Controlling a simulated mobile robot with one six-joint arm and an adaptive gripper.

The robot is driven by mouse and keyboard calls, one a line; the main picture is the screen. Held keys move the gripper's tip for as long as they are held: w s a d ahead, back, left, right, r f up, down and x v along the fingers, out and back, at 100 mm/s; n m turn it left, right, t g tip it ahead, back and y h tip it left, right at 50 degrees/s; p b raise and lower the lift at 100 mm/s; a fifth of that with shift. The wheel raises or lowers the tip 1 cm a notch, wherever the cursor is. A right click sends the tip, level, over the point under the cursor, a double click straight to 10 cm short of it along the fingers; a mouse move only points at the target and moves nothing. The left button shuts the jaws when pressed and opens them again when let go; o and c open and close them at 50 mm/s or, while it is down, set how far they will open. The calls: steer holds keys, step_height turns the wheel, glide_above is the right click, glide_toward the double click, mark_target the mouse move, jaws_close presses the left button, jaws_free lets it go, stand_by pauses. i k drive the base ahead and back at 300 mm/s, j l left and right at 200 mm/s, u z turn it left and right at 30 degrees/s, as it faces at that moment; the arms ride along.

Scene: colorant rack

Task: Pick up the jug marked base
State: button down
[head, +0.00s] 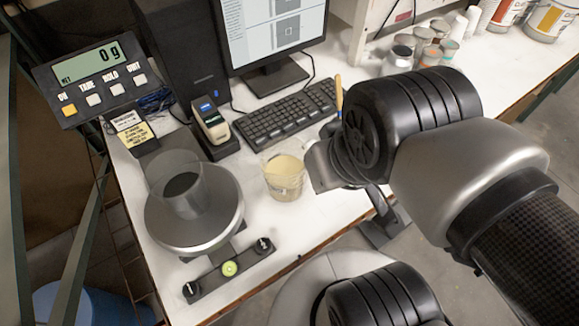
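A clear jug (284,178) holding cream-coloured liquid stands upright on the white bench, left of my arm's end. No marking on it is readable, so I cannot confirm that it is the one marked base. My gripper (322,168) is close to the jug's right side, partly hidden by my own wrist. Its fingers are not clear enough to tell whether they are open or shut, or whether they touch the jug. A clear, empty-looking vessel (176,168) stands on the round scale pan (215,222).
The scale display (92,75) reads 0 g. A keyboard (284,113), a monitor (275,35) and a small labelled device (211,122) stand behind the jug. Several small jars (425,45) and paint cans (550,20) are at the back right. Bare bench lies in front of the jug.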

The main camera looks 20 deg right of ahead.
mark_target(282, 164)
steer(key=l+z, duration=0.35)
steer(key=z, duration=0.15)
steer(key=i+l+z, duration=0.2)
steer(key=z, duration=0.3)
steer(key=l+u, duration=0.1)
steer(key=u, duration=1.8)
